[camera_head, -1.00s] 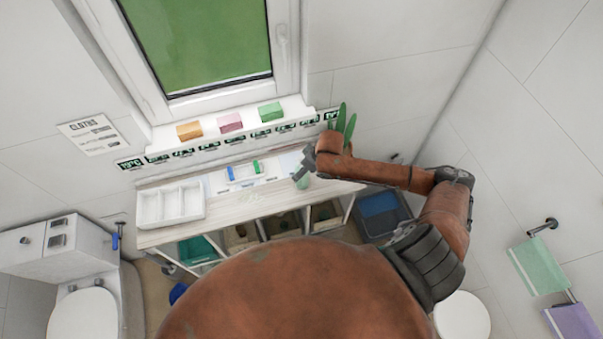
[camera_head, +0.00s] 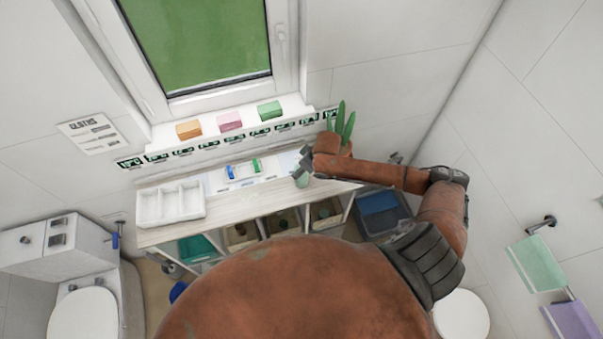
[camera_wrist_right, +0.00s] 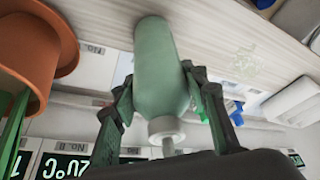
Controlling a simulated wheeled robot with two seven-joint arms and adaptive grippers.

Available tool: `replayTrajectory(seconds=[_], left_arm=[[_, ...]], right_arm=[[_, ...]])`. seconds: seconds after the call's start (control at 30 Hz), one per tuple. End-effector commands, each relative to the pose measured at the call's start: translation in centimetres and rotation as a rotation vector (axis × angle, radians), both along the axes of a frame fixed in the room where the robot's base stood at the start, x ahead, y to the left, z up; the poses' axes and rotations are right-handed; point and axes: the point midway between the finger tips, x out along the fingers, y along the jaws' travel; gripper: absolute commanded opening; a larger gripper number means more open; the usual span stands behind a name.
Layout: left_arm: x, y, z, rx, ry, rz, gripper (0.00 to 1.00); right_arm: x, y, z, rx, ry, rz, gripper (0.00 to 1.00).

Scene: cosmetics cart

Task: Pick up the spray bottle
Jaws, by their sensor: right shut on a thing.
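The spray bottle is a pale green cylinder with a whitish collar at its nozzle end. In the right wrist view the spray bottle (camera_wrist_right: 160,75) lies between the two fingers of my right gripper (camera_wrist_right: 168,100), which is shut on it. In the head view the right gripper (camera_head: 302,168) is over the right part of the counter, and a little of the bottle (camera_head: 302,181) shows below it. The bottle's base is close to the wooden top; I cannot tell whether they touch. My left gripper is not in view.
A plant in an orange pot (camera_wrist_right: 62,45) stands close beside the right gripper. A white divided tray (camera_head: 170,222) is at the counter's left, with a small blue and green item holder (camera_head: 243,178) between. Coloured blocks (camera_head: 230,122) sit on the sill. Bare counter (camera_head: 235,207) lies in front.

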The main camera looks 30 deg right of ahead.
Motion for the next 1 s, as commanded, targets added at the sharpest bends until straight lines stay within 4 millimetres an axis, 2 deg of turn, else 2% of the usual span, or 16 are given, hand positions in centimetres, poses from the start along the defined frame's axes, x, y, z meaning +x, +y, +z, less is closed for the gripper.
replayTrajectory(seconds=[0.27, 0.67, 0.83, 1.0], left_arm=[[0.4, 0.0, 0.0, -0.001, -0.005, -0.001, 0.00], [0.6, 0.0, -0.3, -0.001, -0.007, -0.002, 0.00], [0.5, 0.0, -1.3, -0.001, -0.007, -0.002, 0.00], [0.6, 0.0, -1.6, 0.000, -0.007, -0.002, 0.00]], right_arm=[[0.1, 0.0, 0.1, 0.000, -0.003, 0.001, 0.02], [0.2, 0.0, 0.9, 0.001, -0.005, 0.001, 0.02], [0.3, 0.0, 3.4, -0.001, -0.009, 0.001, 0.01], [-3.3, 0.8, 7.2, -0.001, -0.006, 0.005, 0.01]])
